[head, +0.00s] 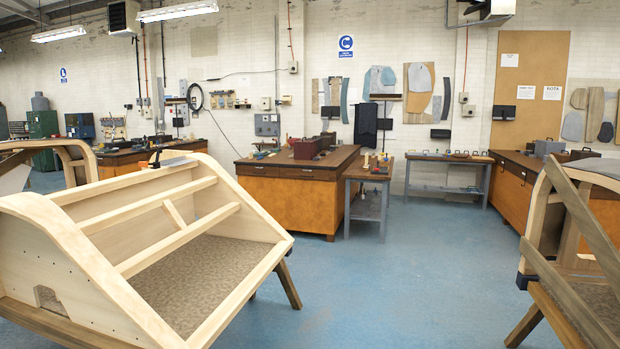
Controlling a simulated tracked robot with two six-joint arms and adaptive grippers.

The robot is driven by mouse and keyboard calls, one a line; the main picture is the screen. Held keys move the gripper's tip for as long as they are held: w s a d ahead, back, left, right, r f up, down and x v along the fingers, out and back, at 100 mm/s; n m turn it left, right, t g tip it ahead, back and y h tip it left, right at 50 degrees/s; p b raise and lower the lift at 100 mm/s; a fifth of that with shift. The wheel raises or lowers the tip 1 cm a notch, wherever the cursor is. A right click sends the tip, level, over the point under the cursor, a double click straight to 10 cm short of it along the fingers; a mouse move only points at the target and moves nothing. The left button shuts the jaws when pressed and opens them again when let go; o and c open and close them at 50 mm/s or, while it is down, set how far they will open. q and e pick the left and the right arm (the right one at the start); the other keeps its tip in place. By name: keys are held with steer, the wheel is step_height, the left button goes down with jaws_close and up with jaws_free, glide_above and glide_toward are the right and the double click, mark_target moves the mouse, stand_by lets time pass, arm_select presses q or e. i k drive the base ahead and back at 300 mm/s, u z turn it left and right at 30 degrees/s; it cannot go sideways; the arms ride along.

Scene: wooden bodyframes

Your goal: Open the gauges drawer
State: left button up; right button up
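A wooden workbench (290,205) with orange-brown panels and a dark top stands across the room in the middle of the head view. A row of dark drawer fronts (262,171) runs under its top, and they look shut. Another orange-brown bench (512,197) along the right side also seems to have drawers under its top. No label is readable, so I cannot tell which drawer is the gauges drawer. Neither of my grippers is in view.
A pale wooden bodyframe (100,275) on trestles fills the left foreground. Another bodyframe (575,235) stands at the right edge. Clear blue floor (400,275) lies between them. A small side table (369,177) stands against the middle bench's right end. A narrow grey-legged table (448,158) is by the wall.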

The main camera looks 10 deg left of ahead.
mark_target(292, 172)
steer(key=u, duration=0.25)
steer(key=i, duration=8.7)
